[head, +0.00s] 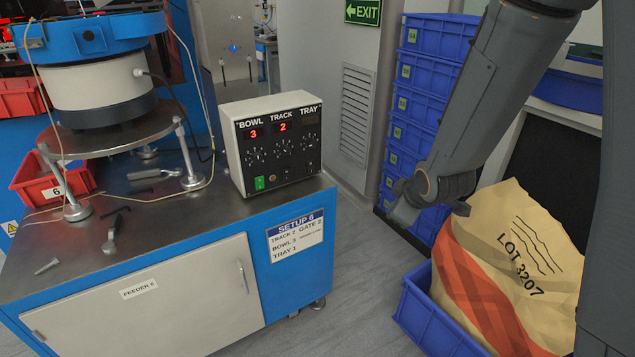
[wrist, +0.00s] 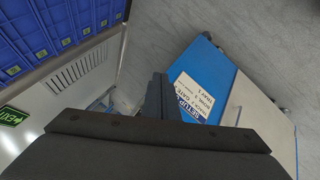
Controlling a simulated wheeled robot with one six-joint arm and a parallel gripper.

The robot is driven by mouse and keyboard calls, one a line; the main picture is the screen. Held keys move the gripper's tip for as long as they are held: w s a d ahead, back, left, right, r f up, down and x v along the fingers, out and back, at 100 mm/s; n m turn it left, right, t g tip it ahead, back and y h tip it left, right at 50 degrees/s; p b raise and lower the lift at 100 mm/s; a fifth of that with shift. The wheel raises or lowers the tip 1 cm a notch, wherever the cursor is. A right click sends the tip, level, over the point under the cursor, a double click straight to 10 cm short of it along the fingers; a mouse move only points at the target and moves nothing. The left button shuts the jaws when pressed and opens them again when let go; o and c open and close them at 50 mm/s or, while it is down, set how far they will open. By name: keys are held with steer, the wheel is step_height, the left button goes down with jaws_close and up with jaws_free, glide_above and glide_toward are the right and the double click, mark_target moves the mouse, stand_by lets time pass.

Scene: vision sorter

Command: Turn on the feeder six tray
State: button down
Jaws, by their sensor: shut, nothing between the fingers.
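A white control box (head: 276,145) with a black front stands on the feeder six bench (head: 145,215). Its BOWL display (head: 253,134) reads 3 and its TRACK display (head: 282,127) reads 2, both in red. The TRAY display (head: 311,118) is dark, with a knob (head: 310,140) below it. A green switch (head: 260,183) is at the box's lower left. My gripper (wrist: 157,90) is shut and empty, clear of the box, with my arm right of the bench in the head view. The wrist view does not show the box's front.
The setup card (head: 295,236) reads track 2, gate 2, bowl 3, tray 1. A bowl feeder (head: 95,90) and loose tools stand left of the box. Blue crates (head: 425,90) and a sack (head: 510,265) in a blue bin stand right. Floor is clear between bench and bin.

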mark_target(311, 172)
steer(key=w+a+f+n+t+y+b, duration=0.3)
steer(key=w+a+n+y, duration=0.5)
steer(key=a+n, duration=0.4)
steer(key=w+n+t+b, duration=0.1)
steer(key=t, duration=0.1)
steer(key=shift+w+a+t, duration=0.15)
steer(key=shift+w+t, duration=0.05)
steer(key=shift+t, duration=0.2)
steer(key=x, duration=1.4)
steer(key=shift+p, duration=0.35)
steer(key=shift+a, duration=0.1)
